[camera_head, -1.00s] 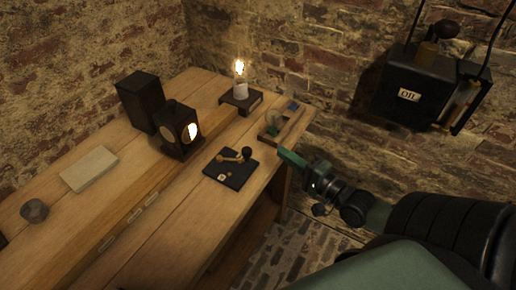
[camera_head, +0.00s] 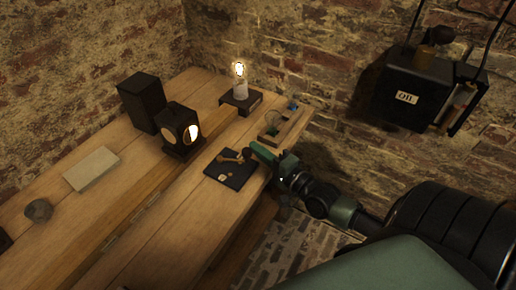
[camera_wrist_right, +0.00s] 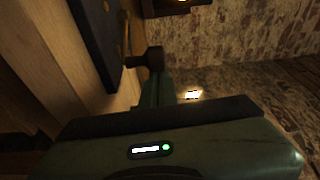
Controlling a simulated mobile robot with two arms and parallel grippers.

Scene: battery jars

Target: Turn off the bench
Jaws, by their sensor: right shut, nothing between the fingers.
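The wooden bench (camera_head: 155,205) carries a lever switch with a black base (camera_head: 226,178) and a brass lever (camera_head: 230,157). The lever lies low across the base. Its dark knob shows in the right wrist view (camera_wrist_right: 152,57), right at my fingertips; I cannot tell whether they touch. My right gripper (camera_head: 254,149) is shut and empty, at the right edge of the switch; it also shows in the wrist view (camera_wrist_right: 157,90). A bulb (camera_head: 240,70) on a dark stand is glowing. A black lantern (camera_head: 180,130) has a bright window. My left gripper is out of view.
A wooden tray (camera_head: 291,131) with a glass piece lies just behind my right gripper. A black box (camera_head: 142,102), a pale block (camera_head: 91,169) and a small round pot (camera_head: 39,210) stand left. An oil box (camera_head: 407,98) hangs on the brick wall.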

